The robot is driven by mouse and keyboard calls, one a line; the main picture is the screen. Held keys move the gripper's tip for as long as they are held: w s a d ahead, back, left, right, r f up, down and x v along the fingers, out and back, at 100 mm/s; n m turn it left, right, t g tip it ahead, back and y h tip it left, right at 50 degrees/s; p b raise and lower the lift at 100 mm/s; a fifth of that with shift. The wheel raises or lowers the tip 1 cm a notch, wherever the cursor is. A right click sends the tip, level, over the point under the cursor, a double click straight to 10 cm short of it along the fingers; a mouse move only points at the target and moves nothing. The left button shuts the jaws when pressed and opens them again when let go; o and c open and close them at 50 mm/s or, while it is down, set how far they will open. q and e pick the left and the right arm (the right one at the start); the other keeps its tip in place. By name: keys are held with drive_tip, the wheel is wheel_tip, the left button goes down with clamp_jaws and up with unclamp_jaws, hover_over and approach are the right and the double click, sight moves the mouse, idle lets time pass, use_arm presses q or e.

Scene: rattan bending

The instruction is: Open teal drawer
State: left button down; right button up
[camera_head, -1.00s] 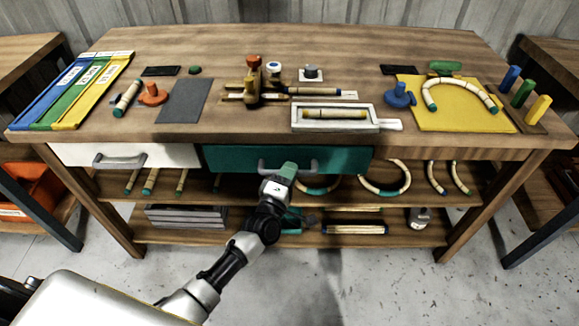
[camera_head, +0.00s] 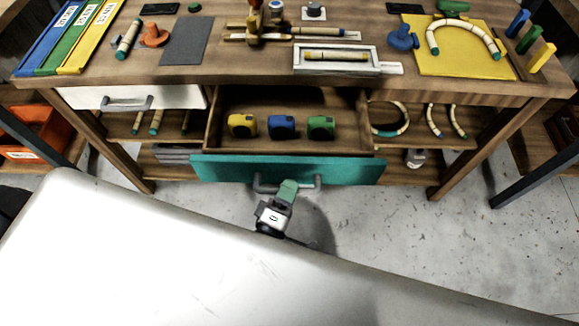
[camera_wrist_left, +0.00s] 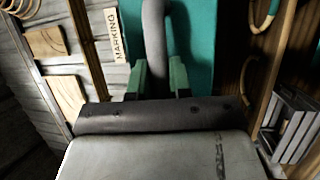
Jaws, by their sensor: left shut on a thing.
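The teal drawer (camera_head: 225,169) is pulled well out of the workbench, and its inside shows. Its grey bar handle (camera_head: 318,181) is on the front face. My left gripper (camera_head: 287,188) is shut on the handle. In the left wrist view the green fingertips (camera_wrist_left: 160,78) sit on either side of the grey handle (camera_wrist_left: 154,40), with the teal front (camera_wrist_left: 200,35) behind. Inside the drawer stand a yellow tape measure (camera_head: 242,125), a blue one (camera_head: 281,127) and a green one (camera_head: 321,128). My right gripper is not in view.
A white drawer (camera_head: 180,97) to the left is closed. The bench top (camera_head: 240,68) holds trays, pegs, a clamp fixture and a yellow board (camera_head: 455,60). Grey floor (camera_head: 400,225) lies in front of the drawer.

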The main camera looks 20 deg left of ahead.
use_arm(q)
drive_tip(key=shift+s+d, duration=0.2)
drive_tip(key=shift+s, duration=0.6)
drive_tip(key=c, duration=1.1)
unclamp_jaws()
drive_tip(key=shift+o, duration=0.2)
drive_tip(key=b+v, duration=0.1)
drive_tip(key=v, duration=0.9)
drive_tip(key=shift+s+b, duration=0.4)
drive_tip(key=shift+f, duration=0.2)
